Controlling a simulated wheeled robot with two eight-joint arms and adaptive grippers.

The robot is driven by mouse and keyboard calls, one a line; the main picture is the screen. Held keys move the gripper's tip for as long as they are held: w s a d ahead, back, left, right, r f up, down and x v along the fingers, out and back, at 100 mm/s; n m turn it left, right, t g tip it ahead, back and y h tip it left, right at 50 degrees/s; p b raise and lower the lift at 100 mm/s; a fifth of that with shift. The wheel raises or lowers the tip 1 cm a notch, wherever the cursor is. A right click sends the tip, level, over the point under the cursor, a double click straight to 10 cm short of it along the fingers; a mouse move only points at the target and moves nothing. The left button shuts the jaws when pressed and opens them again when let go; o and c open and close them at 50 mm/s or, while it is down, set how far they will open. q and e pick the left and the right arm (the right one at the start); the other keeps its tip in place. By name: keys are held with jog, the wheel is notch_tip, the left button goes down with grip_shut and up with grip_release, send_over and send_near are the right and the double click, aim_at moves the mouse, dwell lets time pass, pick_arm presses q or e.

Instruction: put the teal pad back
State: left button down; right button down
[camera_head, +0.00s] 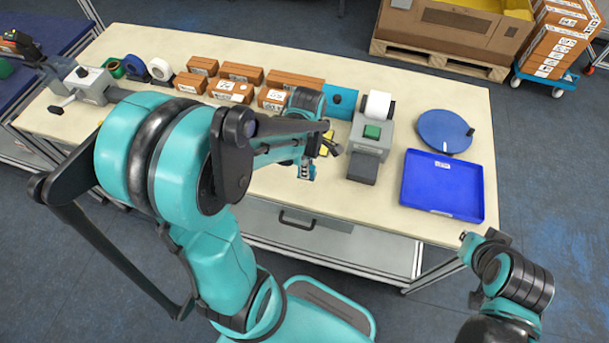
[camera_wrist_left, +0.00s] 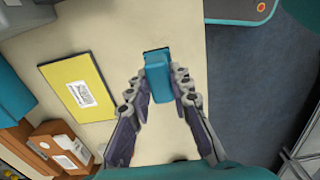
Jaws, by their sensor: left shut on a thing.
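My left gripper (camera_head: 308,158) is over the front middle of the cream table, and it also shows in the left wrist view (camera_wrist_left: 160,88). It is shut on a small teal block, which I take as the teal pad (camera_wrist_left: 158,77). The fingers press on its two sides, and its near end points at the wrist camera.
Several brown boxes (camera_head: 233,90) stand along the back left, with a blue panel (camera_head: 341,101) beside them. A grey device (camera_head: 370,146) with a green top stands right of my left gripper. A blue tray (camera_head: 442,184) and a round blue disc (camera_head: 444,130) are further right.

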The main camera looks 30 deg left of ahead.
pick_arm(q)
jog(key=shift+w+a+f, duration=0.1)
jog(key=shift+a+f, duration=0.3)
jog(key=shift+a, duration=0.1)
notch_tip(320, 180, down, 4)
jog(key=shift+r+b, duration=0.25)
jog(key=shift+b, duration=0.65)
jog(key=shift+f, duration=0.2)
jog(key=shift+r, duration=0.1)
jog(key=shift+f, duration=0.25)
jog(key=c, duration=1.4)
grip_release()
jog(key=shift+r, duration=0.1)
